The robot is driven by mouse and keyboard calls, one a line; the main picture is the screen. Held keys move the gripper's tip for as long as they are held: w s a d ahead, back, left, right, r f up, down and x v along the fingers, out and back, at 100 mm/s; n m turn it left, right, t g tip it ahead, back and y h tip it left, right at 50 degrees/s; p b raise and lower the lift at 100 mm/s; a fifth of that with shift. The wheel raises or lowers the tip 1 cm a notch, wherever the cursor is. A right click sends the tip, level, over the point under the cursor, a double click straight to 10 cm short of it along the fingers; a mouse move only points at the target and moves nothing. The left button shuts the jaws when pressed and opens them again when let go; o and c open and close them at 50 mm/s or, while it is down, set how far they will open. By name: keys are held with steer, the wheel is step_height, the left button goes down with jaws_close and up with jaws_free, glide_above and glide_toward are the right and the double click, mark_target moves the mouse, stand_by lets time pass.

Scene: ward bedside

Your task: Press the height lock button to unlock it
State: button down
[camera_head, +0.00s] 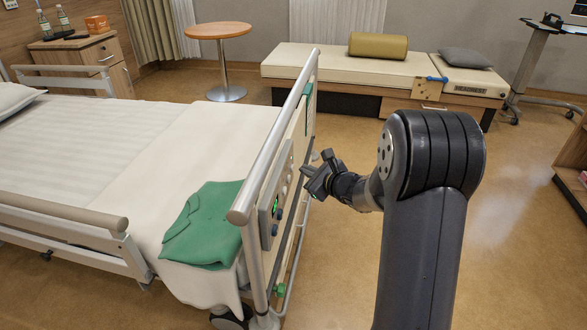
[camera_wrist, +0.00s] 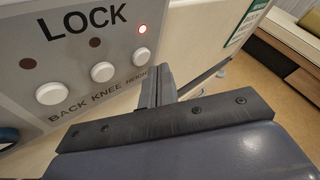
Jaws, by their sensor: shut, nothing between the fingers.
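The control panel (camera_head: 268,232) is on the outer face of the bed's footboard and shows edge-on in the head view. In the wrist view the LOCK panel (camera_wrist: 75,60) has three round white buttons labelled BACK, KNEE and HEIGHT. The other two lamps are dark. My gripper (camera_head: 312,181) is shut and empty, beside the footboard. In the wrist view its fingertips (camera_wrist: 158,75) are just to the lower right of the height button and partly cover the label. I cannot tell the gap to the panel.
The footboard rail (camera_head: 280,135) rises next to my gripper. A green folded garment (camera_head: 205,225) lies on the bed behind it. A round table (camera_head: 220,32) and a bench (camera_head: 330,65) stand at the back.

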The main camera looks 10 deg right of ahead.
steer(key=shift+a, duration=0.1)
steer(key=shift+w+a+b, duration=0.1)
steer(key=shift+a+b, duration=0.2)
steer(key=shift+b, duration=0.1)
steer(key=shift+w+a+b, duration=0.15)
steer(key=shift+a+b, duration=0.15)
steer(key=shift+a, duration=0.1)
stand_by(0.7)
steer(key=shift+d, duration=0.1)
steer(key=shift+s+d, duration=0.3)
steer(key=shift+d, duration=0.4)
steer(key=shift+d, duration=0.1)
steer(key=shift+s+d, duration=0.25)
steer(key=shift+d, duration=0.5)
steer(key=shift+s+d, duration=0.25)
steer(key=shift+d, duration=0.55)
steer(key=shift+s+d, duration=0.25)
steer(key=shift+d, duration=0.5)
